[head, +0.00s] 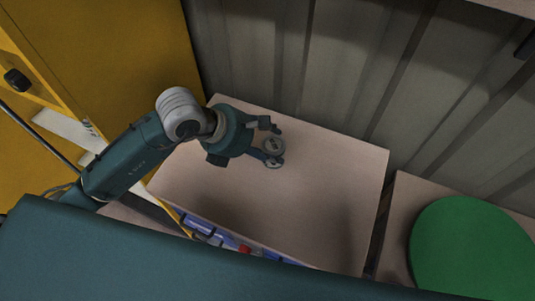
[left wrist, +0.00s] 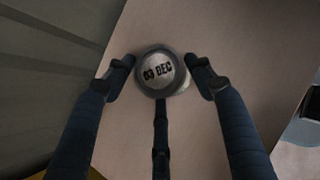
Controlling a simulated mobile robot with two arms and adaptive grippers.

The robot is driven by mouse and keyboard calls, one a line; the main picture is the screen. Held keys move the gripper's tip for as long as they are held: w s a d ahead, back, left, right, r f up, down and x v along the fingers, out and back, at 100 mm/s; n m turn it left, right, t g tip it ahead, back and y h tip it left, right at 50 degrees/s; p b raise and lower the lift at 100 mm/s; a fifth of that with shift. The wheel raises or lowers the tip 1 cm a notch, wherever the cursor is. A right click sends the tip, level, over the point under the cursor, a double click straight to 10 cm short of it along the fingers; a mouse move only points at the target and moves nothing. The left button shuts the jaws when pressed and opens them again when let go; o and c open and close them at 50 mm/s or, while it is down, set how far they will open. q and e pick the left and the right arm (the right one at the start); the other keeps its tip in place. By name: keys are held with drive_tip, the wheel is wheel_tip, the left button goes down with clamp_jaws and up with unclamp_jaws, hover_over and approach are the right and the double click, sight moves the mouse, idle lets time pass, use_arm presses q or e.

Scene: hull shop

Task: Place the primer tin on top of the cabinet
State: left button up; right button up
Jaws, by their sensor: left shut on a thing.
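The primer tin (head: 273,147) is a small round grey tin, seen from above over the left-back part of the cabinet top (head: 310,195). In the left wrist view the tin (left wrist: 157,74) shows its round top marked "03 DEC". My left gripper (head: 270,143) is shut on the tin, with dark fingers around its sides; in the left wrist view the fingers (left wrist: 160,78) stand left, right and below it. I cannot tell whether the tin touches the cabinet top. My right gripper is not in view.
The rest of the cabinet top is bare. Blue and red items (head: 205,228) show below its front edge. A yellow cabinet (head: 115,55) stands at the left, a ribbed grey wall (head: 330,70) behind. A green round thing (head: 475,250) lies on a surface at the right.

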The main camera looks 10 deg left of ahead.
use_arm(q)
wheel_tip(320, 180, down, 4)
drive_tip(key=shift+f, duration=0.5)
drive_tip(key=o, duration=1.4)
drive_tip(key=shift+o, duration=0.2)
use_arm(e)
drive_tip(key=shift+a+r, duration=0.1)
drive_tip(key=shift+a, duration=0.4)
use_arm(q)
drive_tip(key=shift+r, duration=0.1)
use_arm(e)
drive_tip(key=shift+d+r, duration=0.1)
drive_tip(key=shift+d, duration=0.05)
